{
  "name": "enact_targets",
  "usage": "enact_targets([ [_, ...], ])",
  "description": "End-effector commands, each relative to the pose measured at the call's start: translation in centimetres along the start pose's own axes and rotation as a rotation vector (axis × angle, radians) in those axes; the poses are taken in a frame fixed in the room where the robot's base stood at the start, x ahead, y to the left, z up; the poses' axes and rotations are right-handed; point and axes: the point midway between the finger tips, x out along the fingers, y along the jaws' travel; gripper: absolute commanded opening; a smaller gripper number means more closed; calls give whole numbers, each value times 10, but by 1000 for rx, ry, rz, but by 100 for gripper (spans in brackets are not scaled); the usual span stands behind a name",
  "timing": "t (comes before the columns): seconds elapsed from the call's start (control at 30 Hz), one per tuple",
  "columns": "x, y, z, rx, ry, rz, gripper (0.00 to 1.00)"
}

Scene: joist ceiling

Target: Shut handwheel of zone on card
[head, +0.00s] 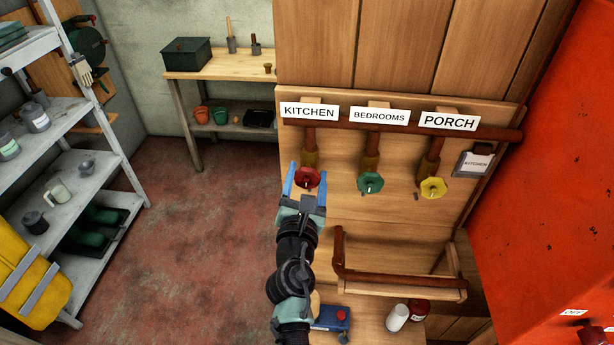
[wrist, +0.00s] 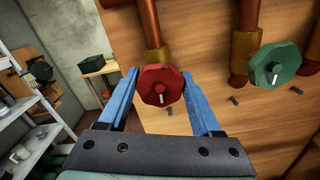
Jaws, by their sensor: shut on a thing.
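The card (head: 475,163) hangs in a dark holder at the right of the wooden panel and reads KITCHEN. Under the KITCHEN sign (head: 309,112) is a red handwheel (head: 308,179) on a brass valve. My gripper (head: 305,183) has its blue fingers on either side of this red handwheel, shut on it. The wrist view shows the red handwheel (wrist: 161,86) between the fingertips, its pale pointer mark tilted slightly. The green handwheel (head: 370,182) is under BEDROOMS (head: 380,116) and the yellow handwheel (head: 433,188) under PORCH (head: 449,121); both are untouched by my gripper.
A brown pipe rail (head: 400,283) juts out below the valves. A white bottle (head: 397,317), a red can (head: 419,309) and a blue box (head: 332,318) stand beneath it. Grey shelves (head: 75,160) stand at left. The floor between is clear.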

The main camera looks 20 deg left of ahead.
Motion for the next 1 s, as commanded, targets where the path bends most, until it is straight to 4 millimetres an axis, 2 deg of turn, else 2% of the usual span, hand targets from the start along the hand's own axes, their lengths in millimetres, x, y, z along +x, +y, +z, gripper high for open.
enact_targets([
  [0.27, 0, 0, -1, 203, 1, -1, 10],
  [1.0, 0, -1, -2, 908, 0, 0, 10],
])
